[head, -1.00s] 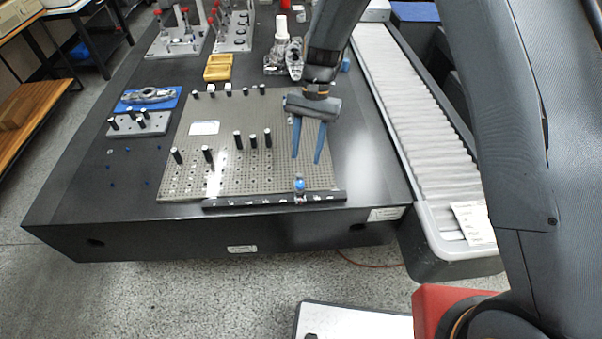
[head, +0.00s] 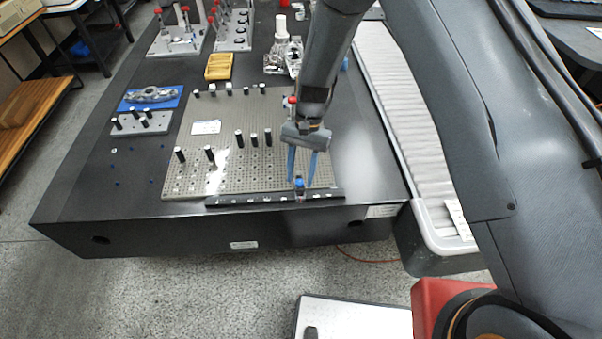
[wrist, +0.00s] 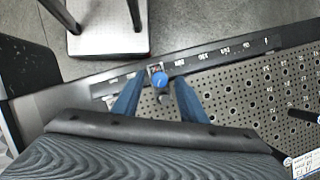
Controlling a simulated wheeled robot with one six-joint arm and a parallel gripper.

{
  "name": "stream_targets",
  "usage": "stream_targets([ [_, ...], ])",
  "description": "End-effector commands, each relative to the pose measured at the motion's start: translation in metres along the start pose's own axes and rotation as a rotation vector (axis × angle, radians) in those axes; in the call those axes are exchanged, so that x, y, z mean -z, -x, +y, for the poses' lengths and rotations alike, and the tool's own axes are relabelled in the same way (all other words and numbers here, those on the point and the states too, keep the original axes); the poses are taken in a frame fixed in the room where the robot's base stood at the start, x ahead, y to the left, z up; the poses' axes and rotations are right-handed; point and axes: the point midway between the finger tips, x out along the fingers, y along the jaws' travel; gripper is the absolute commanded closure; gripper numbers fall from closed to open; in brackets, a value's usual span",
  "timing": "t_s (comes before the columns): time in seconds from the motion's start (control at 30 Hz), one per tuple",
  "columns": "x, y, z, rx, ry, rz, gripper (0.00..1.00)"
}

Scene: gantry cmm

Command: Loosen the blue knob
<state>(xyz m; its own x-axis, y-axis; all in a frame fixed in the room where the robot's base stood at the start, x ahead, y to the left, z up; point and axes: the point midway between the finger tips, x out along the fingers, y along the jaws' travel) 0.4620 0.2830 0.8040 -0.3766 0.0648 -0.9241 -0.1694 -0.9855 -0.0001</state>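The blue knob (head: 299,183) sits on the black labelled rail (head: 260,199) along the front edge of the perforated plate. In the wrist view the knob (wrist: 159,79) shows as a round blue cap just beyond and between the fingertips. My gripper (head: 301,184) points down with its two blue fingers apart, one on each side of the knob in the head view. In the wrist view my gripper (wrist: 158,88) is open and empty. I cannot tell whether either finger touches the knob.
The perforated plate (head: 225,178) carries several black posts, some near its front half. A grey bellows cover (head: 405,130) runs along the right side of the black table (head: 75,205). A white-topped stand (wrist: 105,35) is on the floor in front.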

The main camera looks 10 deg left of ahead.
Motion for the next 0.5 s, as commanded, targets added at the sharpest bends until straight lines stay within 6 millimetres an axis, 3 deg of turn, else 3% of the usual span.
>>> stream_targets([
  [0.03, 0.0000, 0.0001, 0.0000, 0.000, 0.000, 0.000, 0.61],
  [0.27, -0.0001, 0.0002, -0.0001, 0.000, 0.000, 0.000, 1.00],
  [0.5, 0.0010, -0.0017, -0.0020, -0.034, 0.084, 0.000, 1.00],
])
